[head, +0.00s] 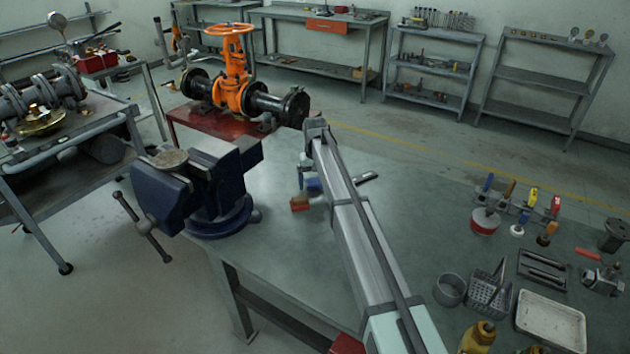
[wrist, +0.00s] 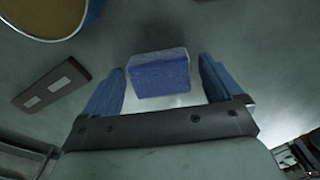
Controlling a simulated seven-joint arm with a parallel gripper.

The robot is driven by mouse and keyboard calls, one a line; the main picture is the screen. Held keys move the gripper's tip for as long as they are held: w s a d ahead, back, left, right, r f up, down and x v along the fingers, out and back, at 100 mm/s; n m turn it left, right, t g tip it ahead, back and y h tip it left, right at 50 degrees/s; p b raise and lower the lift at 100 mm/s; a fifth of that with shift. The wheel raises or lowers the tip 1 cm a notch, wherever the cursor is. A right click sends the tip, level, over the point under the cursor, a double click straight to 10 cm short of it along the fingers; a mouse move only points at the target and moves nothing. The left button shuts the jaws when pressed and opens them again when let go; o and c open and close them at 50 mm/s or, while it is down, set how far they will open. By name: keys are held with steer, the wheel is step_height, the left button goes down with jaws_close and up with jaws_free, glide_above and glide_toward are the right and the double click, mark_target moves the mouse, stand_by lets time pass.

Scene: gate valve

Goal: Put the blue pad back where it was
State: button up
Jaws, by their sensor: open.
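The blue pad (wrist: 158,74) is a small block in the wrist view, lying between the fingers of my gripper (wrist: 161,68). The gripper is open; its two blue fingers stand on either side of the pad. A gap shows on the pad's right, and its left side is very near the left finger. I cannot tell whether they touch. In the head view my arm reaches over the workbench (head: 265,240) and hides much of the gripper. A blue patch (head: 314,184) shows there beside the arm; I cannot tell whether it is the pad or a finger.
A blue vise (head: 205,190) stands on the bench's left corner. The orange gate valve (head: 232,65) is behind it. A reddish block (head: 300,203) lies left of my arm. A dark flat piece (wrist: 52,84) and a round tan-topped thing (wrist: 45,15) lie near the pad. Tools crowd the right.

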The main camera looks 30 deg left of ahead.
mark_target(315, 181)
step_height(315, 181, up, 12)
steer(key=shift+r, duration=0.2)
stand_by(0.5)
stand_by(0.4)
